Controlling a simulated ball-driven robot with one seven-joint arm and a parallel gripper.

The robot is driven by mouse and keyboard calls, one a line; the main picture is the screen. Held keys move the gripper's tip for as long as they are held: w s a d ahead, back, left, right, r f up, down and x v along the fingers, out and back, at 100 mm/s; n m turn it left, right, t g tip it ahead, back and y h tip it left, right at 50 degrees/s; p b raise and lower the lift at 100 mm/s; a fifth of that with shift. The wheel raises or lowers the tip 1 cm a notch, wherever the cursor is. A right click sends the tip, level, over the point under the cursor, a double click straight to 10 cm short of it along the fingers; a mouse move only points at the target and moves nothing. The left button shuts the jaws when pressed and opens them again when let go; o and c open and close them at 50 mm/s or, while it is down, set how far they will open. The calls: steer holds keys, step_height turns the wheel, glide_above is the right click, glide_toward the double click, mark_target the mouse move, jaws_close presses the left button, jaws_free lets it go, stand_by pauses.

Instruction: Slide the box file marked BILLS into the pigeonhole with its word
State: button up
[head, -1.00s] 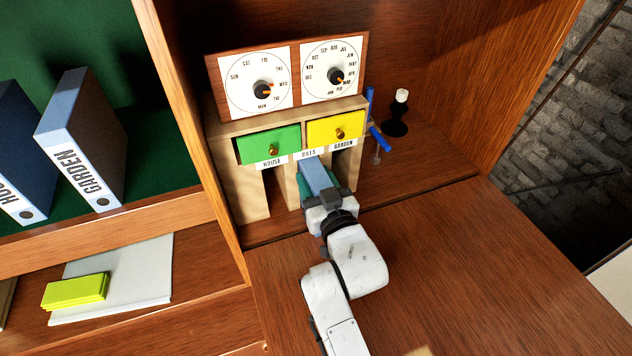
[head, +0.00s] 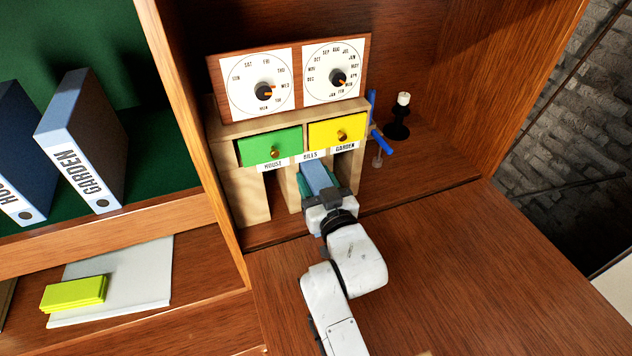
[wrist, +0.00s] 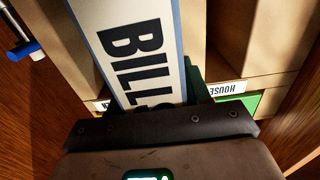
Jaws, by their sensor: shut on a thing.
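The blue box file marked BILLS (head: 314,176) is at the mouth of the middle pigeonhole, under the BILLS label (head: 310,155). My gripper (head: 328,199) is shut on its near end, just in front of the organiser. In the wrist view the file's white spine (wrist: 138,50) shows the word BILLS, partly covered by my gripper (wrist: 165,128). Something teal or green shows beside the file in both views. How deep the file sits is hard to tell.
The HOUSE pigeonhole (head: 276,190) is at left, the GARDEN one at right; both look empty. Green (head: 268,147) and yellow (head: 337,131) drawers sit above. The desk at right is clear.

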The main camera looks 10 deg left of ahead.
steer(key=shift+s+d+r, duration=0.1)
stand_by(0.5)
steer(key=p+v, duration=0.4)
steer(key=v, duration=0.7)
steer(key=shift+p, duration=0.35)
stand_by(1.8)
stand_by(1.1)
steer(key=shift+p+x, duration=0.4)
steer(key=shift+x, duration=0.85)
stand_by(1.8)
